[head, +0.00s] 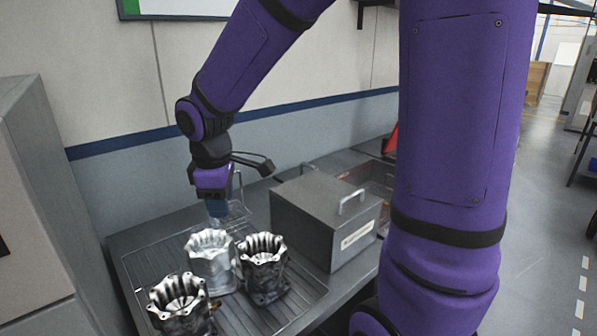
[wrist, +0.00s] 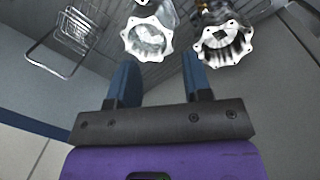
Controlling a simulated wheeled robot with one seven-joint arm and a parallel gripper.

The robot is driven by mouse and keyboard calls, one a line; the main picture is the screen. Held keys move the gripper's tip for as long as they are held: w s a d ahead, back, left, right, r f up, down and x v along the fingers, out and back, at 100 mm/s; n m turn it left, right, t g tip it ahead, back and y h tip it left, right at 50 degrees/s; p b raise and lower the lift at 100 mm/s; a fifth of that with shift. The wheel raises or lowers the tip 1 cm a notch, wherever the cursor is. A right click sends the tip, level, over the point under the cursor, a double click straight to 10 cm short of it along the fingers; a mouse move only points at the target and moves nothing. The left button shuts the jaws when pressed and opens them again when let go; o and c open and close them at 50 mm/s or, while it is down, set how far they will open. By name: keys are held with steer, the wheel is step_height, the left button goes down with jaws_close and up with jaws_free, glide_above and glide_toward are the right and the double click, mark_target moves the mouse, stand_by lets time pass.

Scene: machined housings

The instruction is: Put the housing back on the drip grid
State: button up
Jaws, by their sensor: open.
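Three metal housings with scalloped, flanged rims stand upright on the slatted drip grid (head: 150,262). The pale silver housing (head: 211,264) is at the back middle, a darker housing (head: 263,268) is to its right, and another dark housing (head: 181,306) is at the front left. My gripper (head: 217,209) is open and empty, pointing down just behind and above the pale housing. In the wrist view, the gripper (wrist: 158,60) has both blue fingers apart, with the pale housing (wrist: 147,40) beyond the tips and a darker one (wrist: 222,44) to the right. No contact shows.
A grey metal box (head: 325,220) with handles stands right of the grid. A wire rack (head: 238,213) is behind my gripper; it also shows in the wrist view (wrist: 72,38). A grey cabinet (head: 45,190) stands at left. The wall is close behind. Bare grid shows at front right.

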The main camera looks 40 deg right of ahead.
steer(key=s+d+r+m+t, duration=0.2)
steer(key=s+r+m, duration=0.3)
steer(key=s, duration=0.4)
steer(key=s+d+r+m+t+y, duration=0.1)
steer(key=s+d+r+m+t, duration=0.1)
steer(key=s+r+m, duration=0.3)
steer(key=s+d+r, duration=0.1)
steer(key=s, duration=0.3)
steer(key=shift+s+r, duration=0.2)
steer(key=shift+s, duration=0.15)
